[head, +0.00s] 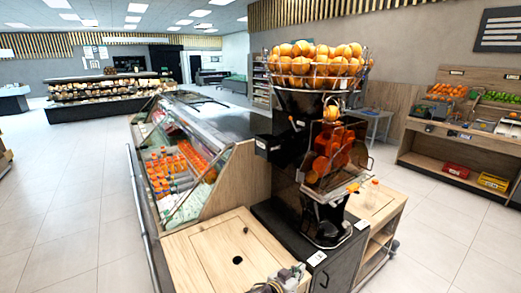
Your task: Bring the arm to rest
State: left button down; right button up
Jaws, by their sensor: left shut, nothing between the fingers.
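My left gripper (294,274) is at the bottom edge, low over the front of the wooden counter (205,245). It is shut with nothing held, and it is cut off by the frame. The black orange juicer (322,205) stands to the right of the gripper and farther back, apart from it. My right gripper cannot be made out.
A chilled display case (180,165) with orange bottles stands left of the juicer. A wooden side counter (378,205) adjoins it on the right. A produce shelf (465,130) stands at the far right. The tiled floor (60,215) at left is clear.

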pick_arm(q)
jog(key=s+a+n+g+y, duration=0.2)
jog(key=s+a+y, duration=0.1)
jog(key=s+a, duration=0.75)
jog(key=s+a+n+g+y, duration=0.1)
jog(key=s+a+g+y, duration=0.15)
jog(key=s+a, duration=0.8)
jog(key=s+a+n+g+y, duration=0.2)
jog(key=s+a+y, duration=0.3)
jog(key=a, duration=1)
jog(key=s+f+g+h, duration=0.1)
jog(key=s+f, duration=0.1)
jog(key=f, duration=1.4)
jog(key=s+f+g, duration=0.1)
jog(key=s+f, duration=0.1)
jog(key=f, duration=1.5)
jog(key=s+a+f, duration=0.2)
jog(key=s+f, duration=0.7)
jog(key=s, duration=0.2)
jog(key=s+a+f, duration=0.2)
jog(key=s+f, duration=0.8)
jog(key=s, duration=0.1)
jog(key=shift+g, duration=0.35)
